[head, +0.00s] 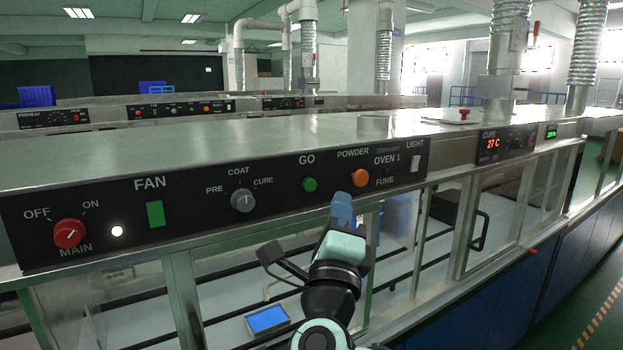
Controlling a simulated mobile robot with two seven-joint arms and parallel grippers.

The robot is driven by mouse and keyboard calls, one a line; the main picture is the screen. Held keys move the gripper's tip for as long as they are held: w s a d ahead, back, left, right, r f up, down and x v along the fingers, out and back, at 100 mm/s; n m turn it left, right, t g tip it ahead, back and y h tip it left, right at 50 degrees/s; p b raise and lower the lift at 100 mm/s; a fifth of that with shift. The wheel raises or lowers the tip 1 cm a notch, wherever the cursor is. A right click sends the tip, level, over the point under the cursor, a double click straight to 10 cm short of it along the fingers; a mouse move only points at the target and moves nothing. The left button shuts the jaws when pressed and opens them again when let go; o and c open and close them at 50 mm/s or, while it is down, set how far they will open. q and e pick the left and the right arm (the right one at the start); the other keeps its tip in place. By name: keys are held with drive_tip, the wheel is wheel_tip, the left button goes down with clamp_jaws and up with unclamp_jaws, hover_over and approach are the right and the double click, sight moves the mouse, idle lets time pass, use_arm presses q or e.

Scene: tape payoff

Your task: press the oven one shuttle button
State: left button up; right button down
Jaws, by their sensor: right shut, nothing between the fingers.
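The oven 1 control panel (200,205) runs along the front edge of the long steel housing. It carries a round green button (309,185) under the word GO and an orange one (360,178) under POWDER, near the OVEN 1 label. I can read no label saying shuttle. My right gripper (342,209) is shut and empty. In the picture its tip is just below and right of the green button and below the orange one. Whether it touches the panel I cannot tell. My left gripper is not in view.
The panel also has a red MAIN knob (69,233), a green FAN switch (155,214), a grey selector knob (243,200) and a white LIGHT switch (415,163). Glazed framed openings lie below the panel. A CURE display (493,144) reads 27 C at the right.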

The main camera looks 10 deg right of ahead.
sight(309, 185)
drive_tip(key=shift+w+a+p, duration=0.3)
drive_tip(key=shift+w+p, duration=0.1)
drive_tip(key=shift+w, duration=0.45)
drive_tip(key=shift+w+a+p, duration=0.35)
drive_tip(key=shift+w+p, duration=0.1)
drive_tip(key=shift+w, duration=0.4)
drive_tip(key=shift+w+a+p, duration=0.3)
drive_tip(key=shift+w+p, duration=0.1)
drive_tip(key=shift+w, duration=0.45)
drive_tip(key=shift+w, duration=0.15)
drive_tip(key=shift+w+a, duration=0.15)
drive_tip(key=shift+w, duration=0.1)
